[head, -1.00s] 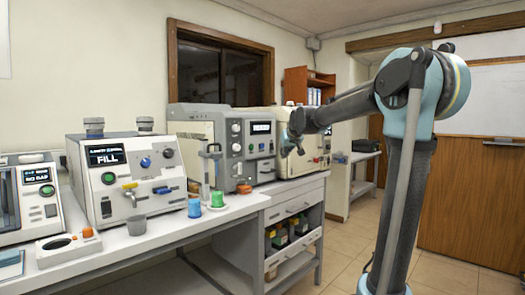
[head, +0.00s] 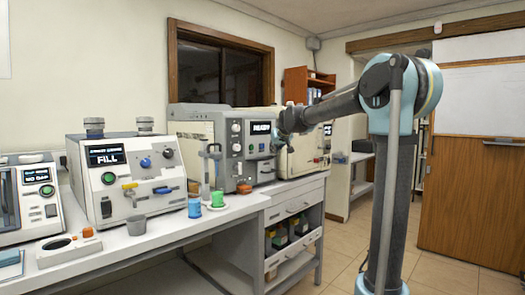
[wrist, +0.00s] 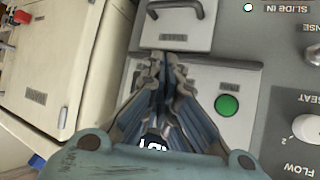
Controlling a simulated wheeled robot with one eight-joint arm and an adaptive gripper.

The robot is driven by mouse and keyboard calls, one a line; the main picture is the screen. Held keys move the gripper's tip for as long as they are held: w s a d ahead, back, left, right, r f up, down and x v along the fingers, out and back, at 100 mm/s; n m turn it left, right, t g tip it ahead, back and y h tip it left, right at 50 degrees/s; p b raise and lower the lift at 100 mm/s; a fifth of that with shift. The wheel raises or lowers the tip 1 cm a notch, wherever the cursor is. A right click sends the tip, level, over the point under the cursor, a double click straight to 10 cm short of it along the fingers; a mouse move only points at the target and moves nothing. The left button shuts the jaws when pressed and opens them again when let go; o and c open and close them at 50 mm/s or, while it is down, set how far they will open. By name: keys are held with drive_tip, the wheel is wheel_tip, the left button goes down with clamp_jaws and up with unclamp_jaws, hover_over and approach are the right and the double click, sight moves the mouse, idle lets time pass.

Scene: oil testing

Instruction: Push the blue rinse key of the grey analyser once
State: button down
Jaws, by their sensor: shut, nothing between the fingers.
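The grey analyser (head: 236,155) stands at the back of the bench, with a lit READY display and knobs on its front. In the wrist view its grey panel (wrist: 262,105) appears upside down, with a green button (wrist: 227,105), a FLOW knob (wrist: 307,127) and a metal handle (wrist: 175,12). My gripper (head: 279,138) is at the right edge of the analyser's front. In the wrist view my gripper (wrist: 166,62) is shut and empty, and it covers part of the panel and its display. I cannot make out a blue key on the panel; whether it is behind my fingers I cannot tell.
A cream machine (head: 300,155) stands right of the analyser. A white machine (head: 125,175) reading FILL has knobs and levers. The floor (head: 335,260) before the drawers is clear.

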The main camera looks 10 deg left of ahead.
drive_tip(key=shift+w+a, duration=0.65)
drive_tip(key=shift+a, duration=0.25)
drive_tip(key=shift+w+a, duration=0.65)
drive_tip(key=shift+a, duration=0.2)
drive_tip(key=shift+a, duration=0.15)
drive_tip(key=shift+w+a, duration=0.15)
drive_tip(key=shift+w+a, duration=0.3)
idle(1.2)
drive_tip(key=shift+s+d, duration=0.1)
drive_tip(key=shift+s, duration=0.05)
drive_tip(key=shift+s+d, duration=0.4)
drive_tip(key=shift+d, duration=0.15)
idle(0.3)
drive_tip(key=s+d, duration=0.1)
drive_tip(key=d, duration=0.1)
drive_tip(key=s+d, duration=0.2)
idle(0.5)
